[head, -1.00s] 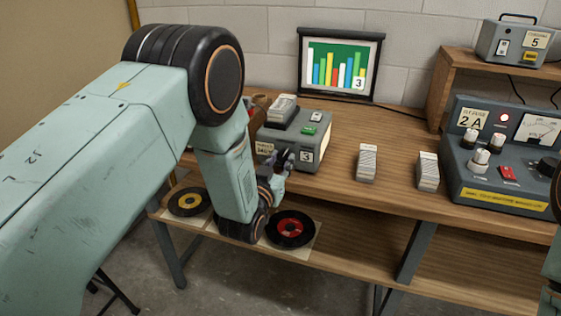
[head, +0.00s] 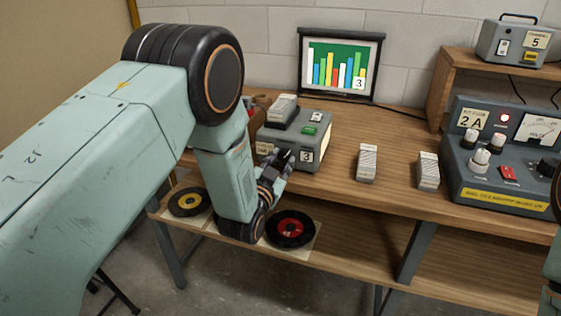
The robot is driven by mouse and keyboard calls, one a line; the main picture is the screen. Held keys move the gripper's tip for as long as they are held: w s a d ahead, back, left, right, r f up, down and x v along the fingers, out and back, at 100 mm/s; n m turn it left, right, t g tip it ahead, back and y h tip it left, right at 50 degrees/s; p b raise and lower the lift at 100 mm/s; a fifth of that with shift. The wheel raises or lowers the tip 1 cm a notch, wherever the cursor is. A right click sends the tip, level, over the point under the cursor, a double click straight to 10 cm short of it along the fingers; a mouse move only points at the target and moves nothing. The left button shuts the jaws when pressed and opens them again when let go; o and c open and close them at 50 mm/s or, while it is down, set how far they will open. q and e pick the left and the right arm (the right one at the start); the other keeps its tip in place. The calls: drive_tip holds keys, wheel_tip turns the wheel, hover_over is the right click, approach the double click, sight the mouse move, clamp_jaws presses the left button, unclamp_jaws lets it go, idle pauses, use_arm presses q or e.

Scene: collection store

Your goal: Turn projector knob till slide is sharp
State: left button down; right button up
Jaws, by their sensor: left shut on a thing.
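The grey slide projector (head: 312,139), marked 3, stands on the wooden table with a stack of slides on its top. My left gripper (head: 284,160) is at the projector's front left face, shut on the knob, which the fingers hide. The screen (head: 341,64) at the back wall shows a slide with coloured bars on green and the number 3. Its bar edges look crisp at this size. My right gripper is out of view; only a bit of that arm shows at the right edge.
Two white slide stacks (head: 367,162) (head: 428,170) stand right of the projector. A grey control box (head: 500,200) with knobs is farther right. Another box (head: 507,42) sits on a raised shelf.

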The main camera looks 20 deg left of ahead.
use_arm(q)
drive_tip(key=c, duration=1)
unclamp_jaws()
drive_tip(key=s, duration=1.2)
drive_tip(key=shift+a, duration=0.2)
drive_tip(key=s+a+f+n+g, duration=0.1)
drive_tip(key=s+f+g, duration=0.35)
drive_tip(key=f, duration=0.35)
drive_tip(key=s+a+f+n+g, duration=0.1)
drive_tip(key=s+f+n+g, duration=0.1)
drive_tip(key=s+f+g, duration=0.4)
drive_tip(key=s+f+n+g, duration=0.1)
drive_tip(key=s+f+g, duration=0.2)
drive_tip(key=s, duration=0.9)
drive_tip(key=s+a+f+n+g, duration=0.1)
drive_tip(key=s+f+g, duration=0.3)
drive_tip(key=s, duration=0.9)
wheel_tip(320, 180, down, 3)
drive_tip(key=shift+f, duration=0.1)
